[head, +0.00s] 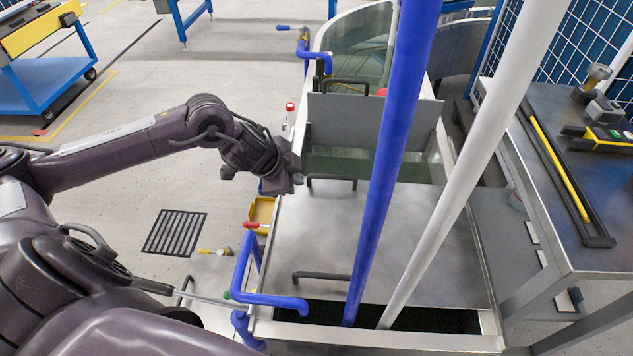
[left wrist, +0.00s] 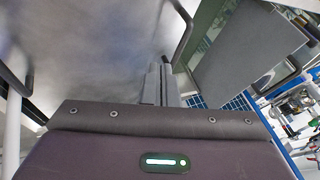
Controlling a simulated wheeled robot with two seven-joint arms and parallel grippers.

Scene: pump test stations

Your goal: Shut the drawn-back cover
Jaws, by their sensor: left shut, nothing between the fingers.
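The flat steel cover (head: 405,235) lies on the long tank (head: 482,280) and has two black bar handles, a far one (head: 332,178) and a near one (head: 322,275). A dark opening (head: 425,319) shows at its near end, and greenish water (head: 375,165) shows past its far end. A grey panel (head: 345,120) stands beyond that opening. My left gripper (head: 294,178) is shut and empty, at the tank's left edge just left of the far handle. My right gripper is out of view.
A bent blue pipe (head: 262,298) stands at the near left corner. A metal bench (head: 570,190) is on the right. Open floor lies left.

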